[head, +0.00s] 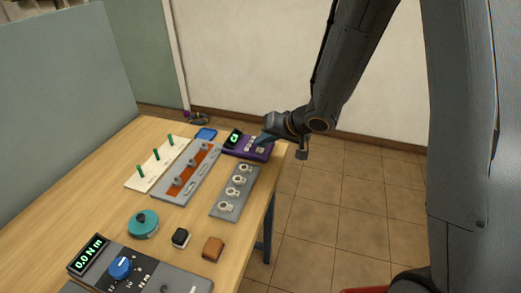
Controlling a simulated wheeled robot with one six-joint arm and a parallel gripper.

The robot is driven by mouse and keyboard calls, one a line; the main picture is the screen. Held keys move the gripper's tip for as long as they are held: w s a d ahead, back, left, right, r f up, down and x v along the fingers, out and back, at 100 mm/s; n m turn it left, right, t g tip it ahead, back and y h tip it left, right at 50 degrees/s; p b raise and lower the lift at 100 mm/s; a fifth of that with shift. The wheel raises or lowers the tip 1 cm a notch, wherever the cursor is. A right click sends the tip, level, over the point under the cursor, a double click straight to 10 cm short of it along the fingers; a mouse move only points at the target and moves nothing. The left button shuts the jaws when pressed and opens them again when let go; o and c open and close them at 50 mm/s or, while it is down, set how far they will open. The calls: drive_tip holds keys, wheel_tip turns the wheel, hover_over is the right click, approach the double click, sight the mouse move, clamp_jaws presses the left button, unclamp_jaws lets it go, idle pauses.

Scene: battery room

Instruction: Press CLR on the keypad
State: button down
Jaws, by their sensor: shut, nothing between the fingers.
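The keypad (238,150) is a purple box with pale keys and a small dark display showing a green character. It sits near the far right corner of the table. My gripper (262,140) is shut and empty, with its tip over the keypad's right part. It hides some of the keys. I cannot tell whether the tip touches a key, and the CLR label is too small to read.
A grey plate with white rings (235,192), a board with an orange strip (186,174) and a white board with green pegs (158,164) lie nearby. A torque display (88,254) stands at the front.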

drive_tip(key=shift+f, duration=0.15)
idle(0.5)
drive_tip(key=shift+f, duration=0.3)
drive_tip(key=shift+f, duration=0.4)
idle(0.6)
drive_tip(key=shift+r, duration=0.1)
idle(0.4)
drive_tip(key=shift+r+p, duration=0.8)
drive_tip(key=shift+p, duration=0.5)
wheel_tip(320, 180, up, 5)
drive_tip(key=p, duration=0.6)
drive_tip(key=shift+d, duration=0.1)
